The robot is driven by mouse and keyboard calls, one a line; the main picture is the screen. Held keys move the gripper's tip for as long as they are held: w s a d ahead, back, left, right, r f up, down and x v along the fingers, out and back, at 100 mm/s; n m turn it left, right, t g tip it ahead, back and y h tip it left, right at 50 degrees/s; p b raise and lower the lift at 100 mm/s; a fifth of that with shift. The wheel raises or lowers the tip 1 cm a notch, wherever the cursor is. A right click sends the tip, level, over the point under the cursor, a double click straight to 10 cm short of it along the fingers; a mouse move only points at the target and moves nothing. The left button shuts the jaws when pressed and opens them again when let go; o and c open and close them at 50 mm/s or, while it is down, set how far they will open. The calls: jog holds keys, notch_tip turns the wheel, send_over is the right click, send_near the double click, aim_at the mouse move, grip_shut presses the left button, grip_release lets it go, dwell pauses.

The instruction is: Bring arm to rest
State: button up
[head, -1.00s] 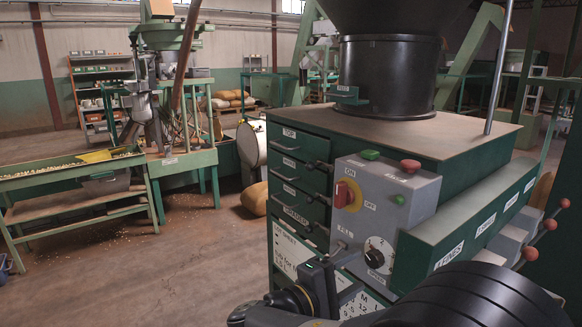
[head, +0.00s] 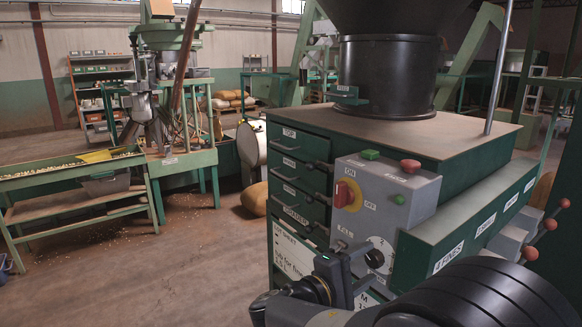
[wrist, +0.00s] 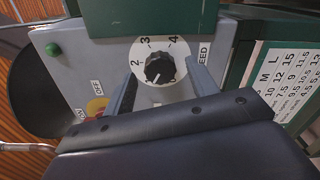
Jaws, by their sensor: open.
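My gripper (head: 358,258) is in front of the grey control box (head: 402,188) on the green grader, low in the head view. In the wrist view my gripper (wrist: 165,88) has its two fingers apart, one on each side of the black knob (wrist: 159,69) of the numbered white SPEED dial (wrist: 144,52). I cannot tell whether the fingers touch the knob. In the head view my gripper partly hides the dial (head: 381,246). The dark gripper body hides the lower part of the wrist view.
The box also carries a red knob on yellow (head: 347,194), a red button (head: 410,166) and green buttons. Labelled drawers (head: 299,178) are at its left, a labelled green ledge (head: 470,225) at its right. Open floor (head: 150,275) lies at left.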

jog(key=shift+x, duration=0.85)
jog(key=shift+f+m+b, duration=0.25)
jog(key=shift+m+b, duration=0.25)
jog(key=shift+b, duration=0.1)
jog(key=m+b, duration=0.2)
jog(key=m, duration=0.2)
jog(key=shift+s+a+r, duration=0.1)
jog(key=m+b, duration=0.1)
jog(key=m, duration=0.2)
jog(key=shift+m, duration=0.3)
jog(key=m, duration=0.3)
jog(key=shift+b, duration=0.35)
jog(key=shift+v, duration=2.95)
